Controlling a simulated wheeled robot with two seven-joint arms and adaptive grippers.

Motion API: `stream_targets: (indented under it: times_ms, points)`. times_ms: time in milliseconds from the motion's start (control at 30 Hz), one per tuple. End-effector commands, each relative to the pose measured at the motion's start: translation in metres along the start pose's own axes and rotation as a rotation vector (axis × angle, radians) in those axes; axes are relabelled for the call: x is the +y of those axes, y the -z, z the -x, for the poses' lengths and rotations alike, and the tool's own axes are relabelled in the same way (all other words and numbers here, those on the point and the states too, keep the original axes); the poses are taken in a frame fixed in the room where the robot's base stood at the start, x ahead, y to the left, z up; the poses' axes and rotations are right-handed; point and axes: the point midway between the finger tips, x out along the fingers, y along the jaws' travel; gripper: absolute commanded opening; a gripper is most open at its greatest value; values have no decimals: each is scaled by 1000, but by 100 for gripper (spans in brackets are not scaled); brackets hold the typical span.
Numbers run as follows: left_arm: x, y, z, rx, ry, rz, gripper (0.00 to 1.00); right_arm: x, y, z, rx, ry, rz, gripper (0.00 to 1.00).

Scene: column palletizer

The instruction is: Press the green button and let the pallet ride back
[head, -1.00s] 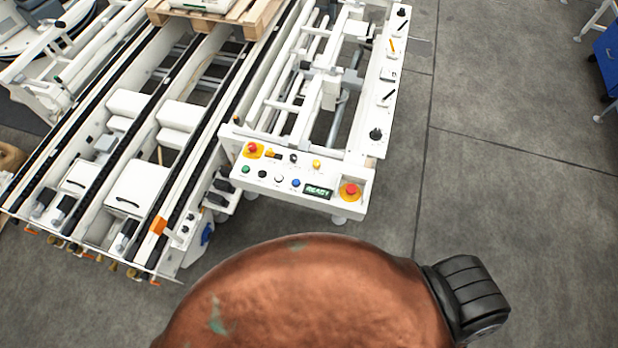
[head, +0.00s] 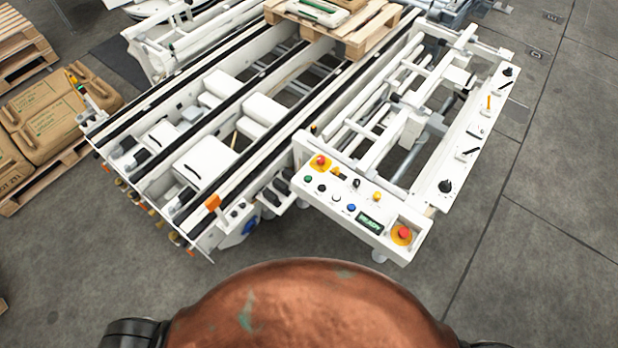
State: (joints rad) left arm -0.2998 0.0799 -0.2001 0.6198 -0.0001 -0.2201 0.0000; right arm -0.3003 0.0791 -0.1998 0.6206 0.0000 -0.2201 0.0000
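The green button (head: 308,179) is a small round button at the left end of the white control panel (head: 328,207), below a red button on a yellow base. The panel's small display (head: 369,223) reads READY. The wooden pallet (head: 349,38) sits at the far end of the conveyor (head: 232,168), cut off by the top edge, with a white and green item (head: 318,11) on it. Neither of my grippers is in view.
A red emergency stop (head: 403,233) is on the panel's right corner. Grey floor (head: 560,240) is clear on the right and in front of the panel.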

Motion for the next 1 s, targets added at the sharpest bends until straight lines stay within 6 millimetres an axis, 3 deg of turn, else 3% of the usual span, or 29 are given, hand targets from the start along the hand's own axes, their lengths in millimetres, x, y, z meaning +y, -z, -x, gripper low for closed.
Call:
stream_targets:
  times_ms: [267, 867, 1000]
  points:
    - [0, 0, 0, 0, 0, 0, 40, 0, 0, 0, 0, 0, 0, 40]
    - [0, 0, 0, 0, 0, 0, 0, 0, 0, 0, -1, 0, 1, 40]
    - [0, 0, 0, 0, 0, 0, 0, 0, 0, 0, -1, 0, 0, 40]
